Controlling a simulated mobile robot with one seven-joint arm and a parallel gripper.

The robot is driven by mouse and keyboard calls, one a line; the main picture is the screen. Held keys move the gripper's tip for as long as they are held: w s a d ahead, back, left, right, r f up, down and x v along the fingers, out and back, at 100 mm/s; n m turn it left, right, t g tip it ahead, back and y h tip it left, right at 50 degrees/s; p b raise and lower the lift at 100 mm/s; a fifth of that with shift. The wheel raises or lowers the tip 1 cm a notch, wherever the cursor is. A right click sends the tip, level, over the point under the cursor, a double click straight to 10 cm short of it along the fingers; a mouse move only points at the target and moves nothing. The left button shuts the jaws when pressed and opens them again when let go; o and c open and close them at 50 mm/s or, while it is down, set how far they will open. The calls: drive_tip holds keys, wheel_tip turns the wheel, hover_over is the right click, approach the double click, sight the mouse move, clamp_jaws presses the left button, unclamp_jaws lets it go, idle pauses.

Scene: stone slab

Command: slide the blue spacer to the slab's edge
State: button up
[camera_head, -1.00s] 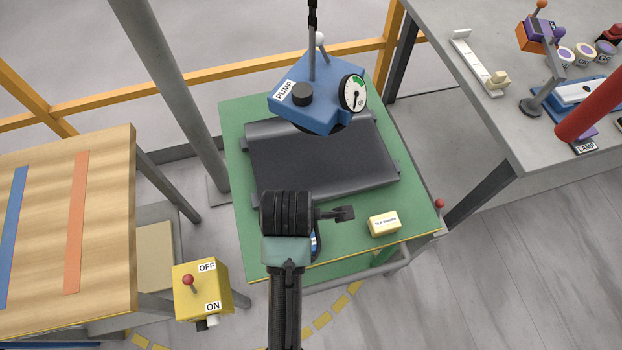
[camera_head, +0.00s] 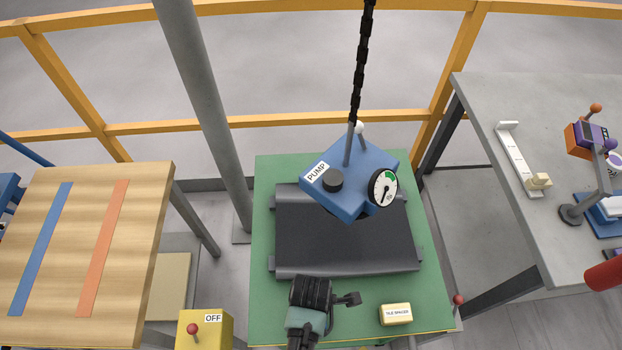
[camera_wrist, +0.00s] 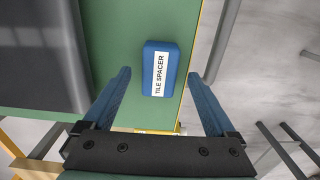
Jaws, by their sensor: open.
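The blue spacer (camera_wrist: 173,68), labelled TILE SPACER, lies on the green table close to its yellow-trimmed edge in the wrist view. My gripper (camera_wrist: 159,73) is open, its blue fingers apart on either side of the spacer in that view. Whether they touch it or hover above it, I cannot tell. The dark grey slab (camera_head: 345,245) lies on the table, and its side shows in the wrist view (camera_wrist: 35,50), with a strip of green between it and the spacer. In the head view my gripper (camera_head: 309,295) is at the slab's front side and hides the blue spacer.
A cream block (camera_head: 396,313) with a similar label sits on the green table (camera_head: 262,225) to the right. A blue pump (camera_head: 345,178) with a gauge hangs from a chain over the slab. A yellow switch box (camera_head: 208,328) stands front left.

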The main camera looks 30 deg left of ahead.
drive_tip(key=shift+f, duration=1.3)
clamp_jaws()
drive_tip(key=shift+w+a+b, duration=0.5)
drive_tip(key=shift+w+a, duration=0.1)
drive_tip(key=shift+w, duration=0.3)
drive_tip(key=shift+w+a+b, duration=0.5)
drive_tip(key=shift+w+a, duration=0.1)
drive_tip(key=shift+w, duration=0.3)
drive_tip(key=shift+w+a+b, duration=0.5)
drive_tip(key=shift+w+a, duration=0.1)
drive_tip(key=shift+w, duration=0.3)
drive_tip(key=shift+w+a+r, duration=0.1)
drive_tip(key=shift+w+a, duration=0.1)
drive_tip(key=shift+w, duration=0.1)
drive_tip(key=shift+w, duration=0.1)
unclamp_jaws()
drive_tip(key=shift+w, duration=0.1)
